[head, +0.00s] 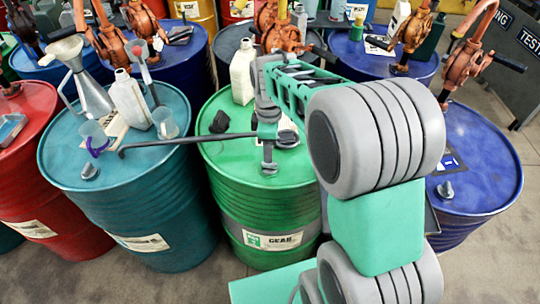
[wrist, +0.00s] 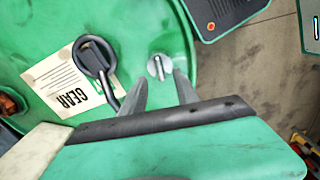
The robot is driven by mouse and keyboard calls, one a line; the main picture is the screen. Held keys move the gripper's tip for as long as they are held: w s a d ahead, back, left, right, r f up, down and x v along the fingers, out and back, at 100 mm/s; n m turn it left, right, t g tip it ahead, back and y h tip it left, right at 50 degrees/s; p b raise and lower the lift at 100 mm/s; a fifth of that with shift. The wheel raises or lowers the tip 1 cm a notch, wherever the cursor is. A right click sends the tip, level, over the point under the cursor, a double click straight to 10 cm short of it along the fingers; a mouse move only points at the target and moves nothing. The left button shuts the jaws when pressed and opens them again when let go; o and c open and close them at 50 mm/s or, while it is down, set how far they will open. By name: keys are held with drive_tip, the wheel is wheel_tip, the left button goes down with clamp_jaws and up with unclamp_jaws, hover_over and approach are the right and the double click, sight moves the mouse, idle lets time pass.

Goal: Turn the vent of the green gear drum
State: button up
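The green gear drum (head: 228,158) stands in the middle of the head view, with a "GEAR" label on its side. Its vent (wrist: 158,67) is a small grey fitting with a raised bar on the lid, right of a dark ring-shaped fitting (wrist: 95,57) in the wrist view. In the head view the vent (head: 269,168) is near the lid's front edge, partly hidden by my gripper. My gripper (wrist: 159,82) is open and empty. Its two fingers point towards the vent, and the vent shows just past the gap between the tips. Contact cannot be seen.
A long dark bar (head: 180,142) reaches from the green drum over the teal drum (head: 130,215). A white bottle (head: 243,73) stands at the green lid's back. A blue drum (head: 470,165) is at right, and several pumps stand behind.

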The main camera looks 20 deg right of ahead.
sight(269, 166)
wheel_tip(269, 166, down, 6)
drive_tip(key=shift+r+p, duration=0.2)
drive_tip(key=shift+p, duration=0.15)
clamp_jaws()
idle(0.4)
